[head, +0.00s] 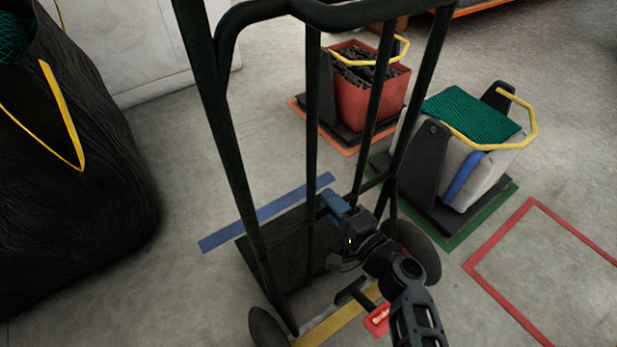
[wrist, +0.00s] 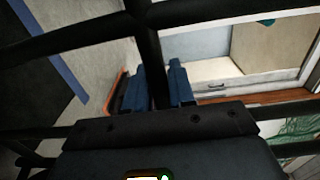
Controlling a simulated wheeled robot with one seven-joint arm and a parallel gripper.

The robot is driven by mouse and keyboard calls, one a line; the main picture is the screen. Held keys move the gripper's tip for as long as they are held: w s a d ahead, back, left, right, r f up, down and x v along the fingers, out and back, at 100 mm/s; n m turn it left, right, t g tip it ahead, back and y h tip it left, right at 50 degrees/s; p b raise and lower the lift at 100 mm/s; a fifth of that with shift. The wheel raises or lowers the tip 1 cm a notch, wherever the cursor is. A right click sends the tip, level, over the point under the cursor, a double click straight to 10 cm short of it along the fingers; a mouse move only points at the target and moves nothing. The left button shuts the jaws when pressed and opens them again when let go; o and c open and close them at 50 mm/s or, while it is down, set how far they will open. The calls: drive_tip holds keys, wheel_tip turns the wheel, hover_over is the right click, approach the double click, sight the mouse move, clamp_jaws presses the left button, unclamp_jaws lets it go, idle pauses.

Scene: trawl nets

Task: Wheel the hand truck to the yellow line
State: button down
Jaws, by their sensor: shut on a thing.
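The hand truck (head: 222,130) is a tall dark green tube frame standing upright in front of me. Its dark toe plate (head: 275,240) faces away from me, close to a blue floor line (head: 265,212). One black wheel (head: 268,328) is at lower left, the other to the right. The yellow line (head: 335,322) is on the floor at the near side, between the wheels, partly hidden by the truck and my arm. My gripper (head: 335,203) is shut on a dark bar of the frame. The wrist view shows its blue fingers (wrist: 158,88) on either side of that bar (wrist: 148,45).
A red pedal (head: 378,320) sits low by the truck. A red bin (head: 370,100) and a grey bin with green net (head: 490,170) stand on dark bases at right. A large black bag (head: 70,200) is at left. A red floor outline (head: 535,203) is empty.

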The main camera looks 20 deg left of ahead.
drive_tip(key=shift+w+a+r+y+b, duration=0.2)
drive_tip(key=shift+w+r+y+b, duration=0.15)
drive_tip(key=shift+b, duration=0.45)
drive_tip(key=shift+w, duration=0.1)
drive_tip(key=c, duration=1.2)
unclamp_jaws()
drive_tip(key=shift+d, duration=0.1)
drive_tip(key=shift+c, duration=0.2)
drive_tip(key=o, duration=0.3)
drive_tip(key=shift+f, duration=0.25)
drive_tip(key=shift+s+f, duration=0.1)
drive_tip(key=shift+s, duration=0.1)
drive_tip(key=p+v, duration=0.1)
drive_tip(key=v, duration=1.1)
drive_tip(key=shift+s+p, duration=0.1)
drive_tip(key=shift+p, duration=0.25)
drive_tip(key=shift+s, duration=0.1)
